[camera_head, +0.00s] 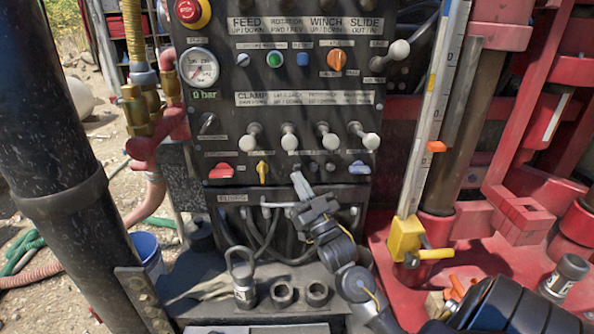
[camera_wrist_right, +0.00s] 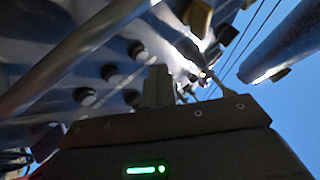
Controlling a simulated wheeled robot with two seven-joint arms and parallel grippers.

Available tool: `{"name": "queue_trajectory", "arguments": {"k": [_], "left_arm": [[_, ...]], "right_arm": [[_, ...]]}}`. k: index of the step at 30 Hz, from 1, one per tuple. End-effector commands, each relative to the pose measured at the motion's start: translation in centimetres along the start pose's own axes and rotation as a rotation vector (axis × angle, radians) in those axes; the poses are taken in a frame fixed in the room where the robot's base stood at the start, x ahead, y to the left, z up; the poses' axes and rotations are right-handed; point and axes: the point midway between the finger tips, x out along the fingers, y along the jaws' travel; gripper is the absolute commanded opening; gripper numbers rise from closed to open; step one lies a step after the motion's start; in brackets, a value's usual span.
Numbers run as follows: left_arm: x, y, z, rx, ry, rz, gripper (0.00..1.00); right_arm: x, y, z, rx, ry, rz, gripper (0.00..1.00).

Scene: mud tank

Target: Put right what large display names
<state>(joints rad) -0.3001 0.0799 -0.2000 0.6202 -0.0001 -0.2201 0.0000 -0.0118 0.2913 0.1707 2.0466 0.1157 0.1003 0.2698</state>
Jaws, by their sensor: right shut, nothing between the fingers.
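The black control panel (camera_head: 275,113) fills the middle of the head view. It has a row of pale-knobbed levers, with the clamp lever (camera_head: 254,131) at the left. A round gauge (camera_head: 198,68) has a small green readout (camera_head: 204,95) that seems to say 0 bar. An orange knob (camera_head: 337,61), a green button (camera_head: 275,60) and a red emergency stop (camera_head: 190,11) sit higher up. I see no large display with text I can read. My right gripper (camera_head: 298,180) is shut and empty, in front of the panel's lower edge, below the levers. My left gripper is out of view.
A ledge below the panel holds a shackle-topped cylinder (camera_head: 242,277) and two short sockets (camera_head: 317,291). A thick black post (camera_head: 55,160) stands at the left. Red rig framework (camera_head: 522,218) and a yellow-based mast (camera_head: 405,238) crowd the right. The right wrist view shows dark panel underside and sky.

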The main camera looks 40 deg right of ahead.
Motion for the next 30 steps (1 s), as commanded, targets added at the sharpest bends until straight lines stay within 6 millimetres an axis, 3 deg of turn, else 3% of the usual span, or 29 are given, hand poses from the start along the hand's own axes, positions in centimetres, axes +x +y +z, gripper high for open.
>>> {"name": "queue_trajectory", "arguments": {"k": [16, 30], "left_arm": [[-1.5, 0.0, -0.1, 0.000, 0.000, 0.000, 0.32], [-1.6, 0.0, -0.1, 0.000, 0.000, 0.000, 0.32]], "right_arm": [[-3.1, -2.3, -2.3, 0.001, -0.001, 0.001, 0.00], [-3.5, -2.5, -2.5, 0.000, 0.000, 0.000, 0.00]]}}
